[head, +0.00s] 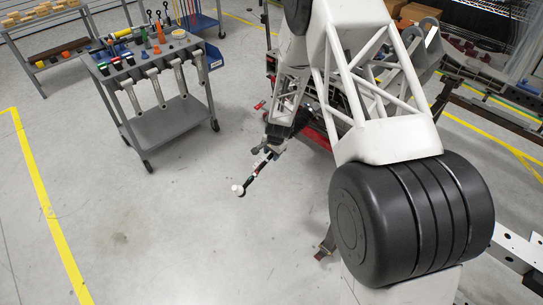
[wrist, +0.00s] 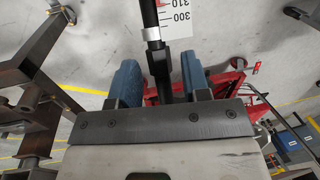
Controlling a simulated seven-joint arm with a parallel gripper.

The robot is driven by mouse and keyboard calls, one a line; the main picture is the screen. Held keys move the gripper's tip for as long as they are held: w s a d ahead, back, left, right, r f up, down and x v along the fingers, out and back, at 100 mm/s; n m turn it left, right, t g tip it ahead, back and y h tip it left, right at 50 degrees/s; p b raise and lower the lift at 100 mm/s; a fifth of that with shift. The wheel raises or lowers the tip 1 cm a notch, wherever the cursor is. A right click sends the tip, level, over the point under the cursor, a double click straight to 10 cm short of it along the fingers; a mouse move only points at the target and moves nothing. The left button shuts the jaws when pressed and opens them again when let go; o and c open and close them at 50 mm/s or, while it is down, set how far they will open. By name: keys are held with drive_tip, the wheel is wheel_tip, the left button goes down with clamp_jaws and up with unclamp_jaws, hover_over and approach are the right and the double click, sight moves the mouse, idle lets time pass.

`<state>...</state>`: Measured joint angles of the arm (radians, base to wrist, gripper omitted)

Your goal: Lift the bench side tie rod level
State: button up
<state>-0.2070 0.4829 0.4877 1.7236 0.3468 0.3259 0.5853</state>
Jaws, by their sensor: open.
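A thin dark rod (head: 252,180) with a white rounded end slants down to the left from the chassis in the head view; it looks like the tie rod. In the wrist view the dark rod (wrist: 150,22), with a silver band, runs down between the blue finger pads of my gripper (wrist: 159,62). The gripper is open, with visible gaps beside the rod. In the head view my gripper (head: 276,146) is small and partly hidden at the rod's upper part. Whether the rod touches either pad cannot be told.
A white scale plate (wrist: 181,18) marked 300 and 310 is beside the rod. Red framework (wrist: 225,85) lies behind the right finger. A grey tool cart (head: 165,118) stands at the left. Floor between the cart and rod is clear. Brown metal framework (wrist: 38,95) is at the wrist view's left.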

drive_tip(key=shift+w+a+f, duration=0.1)
drive_tip(key=shift+w+f, duration=0.05)
drive_tip(key=shift+f, duration=0.8)
clamp_jaws()
